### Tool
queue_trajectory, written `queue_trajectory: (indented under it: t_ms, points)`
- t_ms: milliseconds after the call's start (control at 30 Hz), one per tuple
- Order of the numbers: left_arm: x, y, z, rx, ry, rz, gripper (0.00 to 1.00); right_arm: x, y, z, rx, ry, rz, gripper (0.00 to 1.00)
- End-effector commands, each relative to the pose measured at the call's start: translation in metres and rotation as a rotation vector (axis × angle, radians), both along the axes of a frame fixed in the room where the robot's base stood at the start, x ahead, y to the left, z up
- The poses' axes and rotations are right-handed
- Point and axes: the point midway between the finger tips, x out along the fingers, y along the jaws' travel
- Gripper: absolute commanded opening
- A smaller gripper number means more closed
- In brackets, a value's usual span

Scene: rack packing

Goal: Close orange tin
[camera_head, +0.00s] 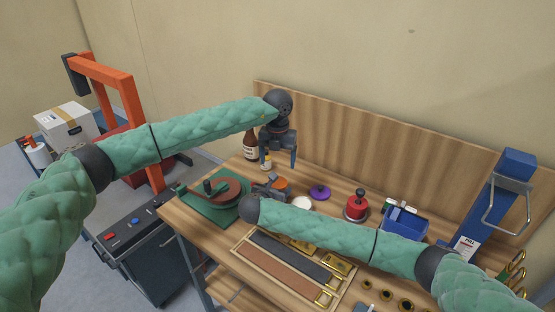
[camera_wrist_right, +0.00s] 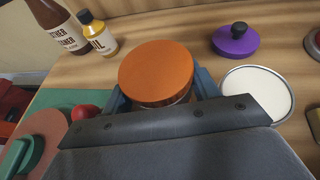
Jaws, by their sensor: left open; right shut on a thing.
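The orange tin (camera_wrist_right: 156,72) stands on the bench in the right wrist view, its flat orange top facing up; its lower part is hidden by my gripper. It also shows small in the head view (camera_head: 281,183). My right gripper (camera_wrist_right: 160,92) is shut around the sides of the tin, with a blue finger on each side. In the head view my right gripper (camera_head: 272,184) is partly hidden behind its wrist. My left gripper (camera_head: 279,160) is open and empty, with its fingers pointing down above the bench behind the tin.
A purple lid with a black knob (camera_wrist_right: 235,40) and an open tin with white contents (camera_wrist_right: 262,90) lie right of the orange tin. A brown bottle (camera_head: 250,146) and a small yellow bottle (camera_wrist_right: 97,32) stand behind. A green mat (camera_head: 197,208) lies left; a red stamp (camera_head: 356,205) stands right.

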Motion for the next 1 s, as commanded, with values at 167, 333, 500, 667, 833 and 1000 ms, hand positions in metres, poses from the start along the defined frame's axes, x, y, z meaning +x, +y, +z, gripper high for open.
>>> queue_trajectory:
  t_ms: [167,333,500,667,833,1000]
  points:
    - [0.000,0.000,-0.010,0.000,0.001,-0.001,0.80,0.000,0.000,0.000,-0.001,0.001,-0.001,0.00]
    - [-0.001,0.000,-0.029,-0.001,0.002,-0.001,0.80,0.000,0.000,0.000,-0.001,0.001,-0.001,0.00]
    - [0.000,0.000,-0.053,0.000,0.001,0.000,0.80,0.000,0.000,0.000,-0.001,0.001,-0.001,0.00]
    - [-0.001,0.000,-0.072,0.000,0.002,0.000,0.80,0.000,0.000,0.000,0.000,0.000,-0.001,0.00]
    - [0.000,0.000,-0.079,0.000,0.000,0.000,0.80,0.000,0.000,0.000,0.000,0.000,-0.001,0.00]
    - [0.000,0.000,-0.080,0.000,0.000,0.000,0.80,0.000,0.000,0.000,0.000,0.000,-0.001,0.00]
